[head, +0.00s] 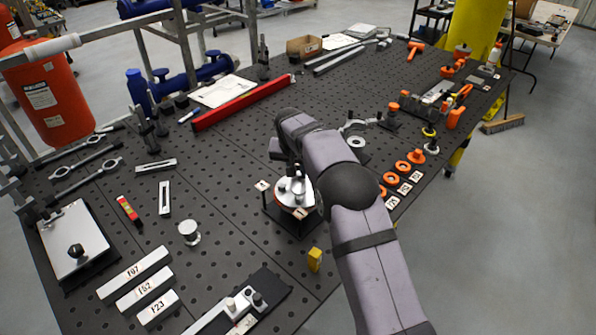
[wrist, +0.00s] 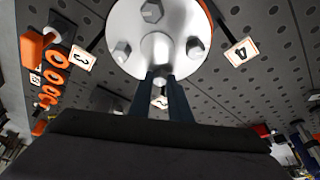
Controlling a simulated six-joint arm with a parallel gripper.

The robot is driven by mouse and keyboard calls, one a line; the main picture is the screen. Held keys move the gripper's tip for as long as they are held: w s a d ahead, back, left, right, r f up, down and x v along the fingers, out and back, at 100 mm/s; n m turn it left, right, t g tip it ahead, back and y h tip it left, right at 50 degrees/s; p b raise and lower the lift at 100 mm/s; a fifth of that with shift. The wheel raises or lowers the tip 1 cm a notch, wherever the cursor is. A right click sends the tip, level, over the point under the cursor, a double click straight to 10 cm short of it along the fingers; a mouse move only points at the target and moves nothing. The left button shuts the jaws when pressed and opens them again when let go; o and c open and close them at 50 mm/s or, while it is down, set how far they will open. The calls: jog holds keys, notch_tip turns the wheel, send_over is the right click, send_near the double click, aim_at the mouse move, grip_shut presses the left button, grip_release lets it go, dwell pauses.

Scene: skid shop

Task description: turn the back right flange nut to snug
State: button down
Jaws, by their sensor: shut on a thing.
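A round pale metal flange (head: 293,192) with a red-orange edge sits on a dark stand (head: 290,222) near the table's middle. My arm hides its right side in the head view. In the wrist view the flange (wrist: 160,45) fills the top, with a raised hub and hex nuts, including one at left (wrist: 122,51), one at right (wrist: 195,47) and one at the far side (wrist: 151,11). My gripper (wrist: 160,80) is shut on the flange nut nearest the wrist camera, at the back of the flange. The fingers mostly hide that nut; its tightness cannot be told.
Numbered tags stand around the flange, including 3 (wrist: 82,58) and 4 (wrist: 241,52). A yellow block (head: 314,259) lies in front of the stand. Orange rings (head: 403,166) lie to the right, and a long red bar (head: 243,103) lies behind.

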aim_at(296, 185)
jog(key=c, duration=1.6)
grip_release()
jog(key=shift+c, duration=0.2)
jog(key=shift+r, duration=0.1)
jog(key=b+v, duration=0.3)
jog(key=v, duration=0.4)
jog(key=shift+s+d+r, duration=0.1)
jog(key=shift+s, duration=0.1)
